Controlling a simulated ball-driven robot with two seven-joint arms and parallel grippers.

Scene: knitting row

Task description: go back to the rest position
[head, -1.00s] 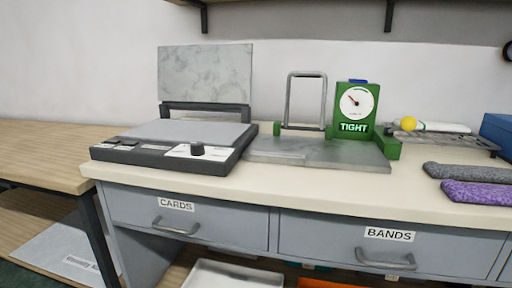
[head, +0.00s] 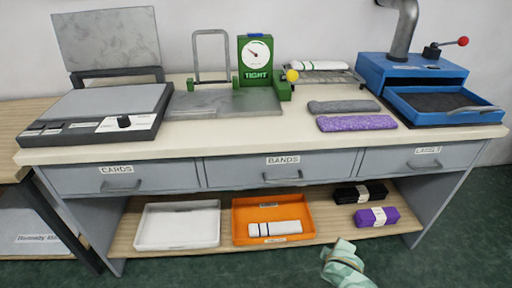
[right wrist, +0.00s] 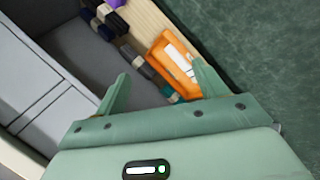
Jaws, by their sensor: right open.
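My right gripper (right wrist: 164,78) is open in the right wrist view, its two pale green fingers spread apart with nothing held between them. Beyond the fingers lies the orange tray (right wrist: 163,42) on the low shelf. In the head view a pale green part of my arm (head: 345,266) shows at the bottom edge, in front of the shelf and over the green floor. The fingers cannot be made out clearly there. My left gripper is in neither view.
The bench has drawers under its worktop (head: 235,131). On it are a press plate (head: 240,103), a green dial gauge (head: 257,60) and a blue machine (head: 425,68). Below are a white tray (head: 178,241), an orange tray (head: 240,233), and black (head: 375,192) and purple (head: 388,216) bundles. Green floor lies in front.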

